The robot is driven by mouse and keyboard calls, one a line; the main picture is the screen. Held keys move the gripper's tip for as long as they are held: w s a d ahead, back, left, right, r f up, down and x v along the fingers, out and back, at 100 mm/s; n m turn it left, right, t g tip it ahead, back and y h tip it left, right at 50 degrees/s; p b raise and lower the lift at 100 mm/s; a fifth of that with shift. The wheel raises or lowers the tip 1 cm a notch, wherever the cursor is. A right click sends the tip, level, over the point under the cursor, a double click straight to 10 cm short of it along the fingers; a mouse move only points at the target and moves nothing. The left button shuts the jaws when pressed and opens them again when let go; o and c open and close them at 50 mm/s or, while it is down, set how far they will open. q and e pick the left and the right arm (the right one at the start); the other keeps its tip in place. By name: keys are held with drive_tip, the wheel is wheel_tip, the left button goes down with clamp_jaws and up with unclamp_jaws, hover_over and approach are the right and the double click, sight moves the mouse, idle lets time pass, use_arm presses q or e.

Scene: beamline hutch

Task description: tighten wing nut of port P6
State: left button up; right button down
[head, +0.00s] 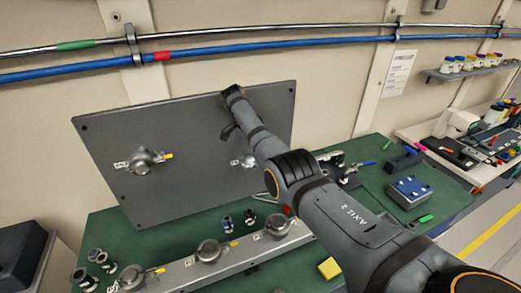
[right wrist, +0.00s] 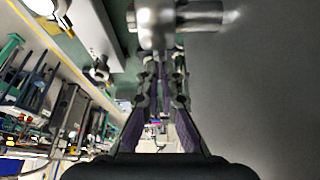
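An upright grey panel (head: 190,125) carries a round metal port (head: 143,160) with a clamp and yellow tag on its left side. A second panel port (head: 243,160) is mostly hidden behind my right arm. Their labels are too small to read. My right arm reaches across to the panel, and its gripper is hidden behind the arm in the head view. In the right wrist view, my right gripper (right wrist: 164,62) has its fingertips close together, just below a metal port fitting (right wrist: 175,18). Whether they touch or grip a wing nut is unclear. My left gripper is out of view.
A rail (head: 180,275) with several clamped ports (head: 208,250) runs along the green table (head: 160,215). Loose fittings (head: 95,257), a yellow block (head: 329,267) and a blue-topped box (head: 409,190) stand around it. Pipes (head: 200,62) cross the wall above the panel.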

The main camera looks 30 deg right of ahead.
drive_tip(key=shift+w+r, duration=0.1)
drive_tip(key=shift+r, duration=0.1)
drive_tip(key=c, duration=1.9)
unclamp_jaws()
drive_tip(key=shift+o, duration=0.3)
drive_tip(key=v, duration=0.7)
drive_tip(key=shift+a+r, duration=0.1)
drive_tip(key=shift+r, duration=0.1)
